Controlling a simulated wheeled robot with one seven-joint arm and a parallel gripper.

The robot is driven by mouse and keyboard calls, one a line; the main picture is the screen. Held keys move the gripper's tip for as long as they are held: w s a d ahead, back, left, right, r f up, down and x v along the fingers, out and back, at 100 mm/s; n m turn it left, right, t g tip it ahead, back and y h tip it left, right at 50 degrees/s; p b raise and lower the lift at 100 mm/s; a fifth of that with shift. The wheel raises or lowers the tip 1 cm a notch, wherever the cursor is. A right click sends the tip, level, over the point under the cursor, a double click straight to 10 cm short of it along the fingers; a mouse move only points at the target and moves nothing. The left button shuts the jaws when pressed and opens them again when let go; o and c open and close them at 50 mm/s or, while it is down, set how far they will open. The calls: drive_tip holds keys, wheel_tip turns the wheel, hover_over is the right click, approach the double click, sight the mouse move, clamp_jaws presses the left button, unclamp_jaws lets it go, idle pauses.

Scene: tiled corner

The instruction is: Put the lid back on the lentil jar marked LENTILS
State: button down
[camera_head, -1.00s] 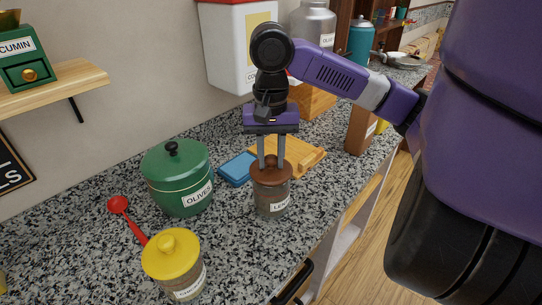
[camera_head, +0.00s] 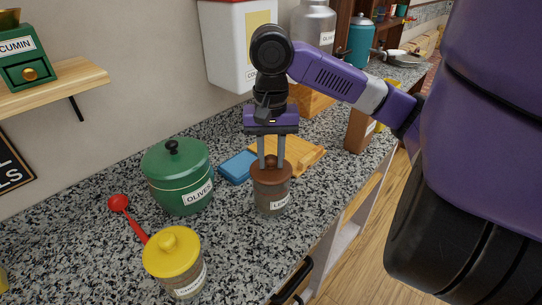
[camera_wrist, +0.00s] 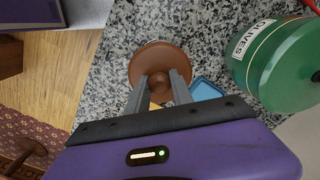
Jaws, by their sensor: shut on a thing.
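The lentil jar (camera_head: 271,200) stands upright on the counter, with a label that reads "LEN" as far as I can see. Its brown lid (camera_head: 283,176) sits at the jar's mouth and looks level; I cannot tell whether it is fully seated. My gripper (camera_head: 271,164) points straight down from above, shut on the lid's knob. In the wrist view the round brown lid (camera_wrist: 148,62) lies at the fingertips (camera_wrist: 159,77) and hides the jar beneath it.
A green OLIVES pot (camera_head: 177,178) stands left of the jar, with a red spoon (camera_head: 119,203) and a yellow-lidded jar (camera_head: 172,254) nearer the front. A blue item (camera_head: 238,168) and a wooden board (camera_head: 302,153) lie behind. The counter's front edge is close on the right.

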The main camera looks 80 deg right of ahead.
idle(0.3)
drive_tip(key=c, duration=1)
unclamp_jaws()
drive_tip(key=shift+c, duration=0.2)
drive_tip(key=shift+o, duration=0.2)
drive_tip(key=o, duration=0.4)
drive_tip(key=shift+o, duration=0.2)
wheel_tip(320, 180, up, 7)
drive_tip(key=p, duration=0.8)
